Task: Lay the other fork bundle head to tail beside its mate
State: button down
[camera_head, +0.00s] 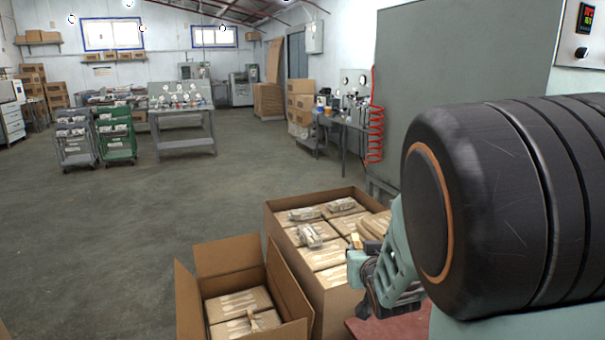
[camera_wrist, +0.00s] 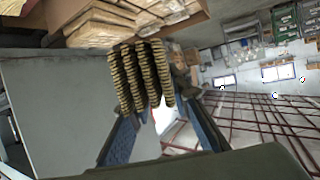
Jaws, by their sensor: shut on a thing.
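My gripper (camera_head: 362,266) hangs over the right side of the large open carton (camera_head: 283,243), partly hidden by my own arm. In the wrist view its two blue-grey fingers stand either side of a fork bundle (camera_wrist: 141,75), and the gripper is shut on it. The bundle's stacked tines show as ridged brown columns. Banded bundles (camera_head: 310,235) lie on printed paper packs (camera_head: 325,257) in the large carton. Which one is the mate I cannot tell. The head view hides most of the held bundle.
A smaller open carton (camera_head: 288,284) with fork-printed packs (camera_head: 238,303) stands in front, its flaps raised. A grey panel (camera_head: 470,80) rises at the right. Carts (camera_head: 75,140) and a workbench (camera_head: 185,143) stand far back. The floor at left is clear.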

aim_at(360, 249)
notch_tip(360, 249, up, 15)
jog(key=p, duration=1.3)
jog(key=shift+f, duration=0.15)
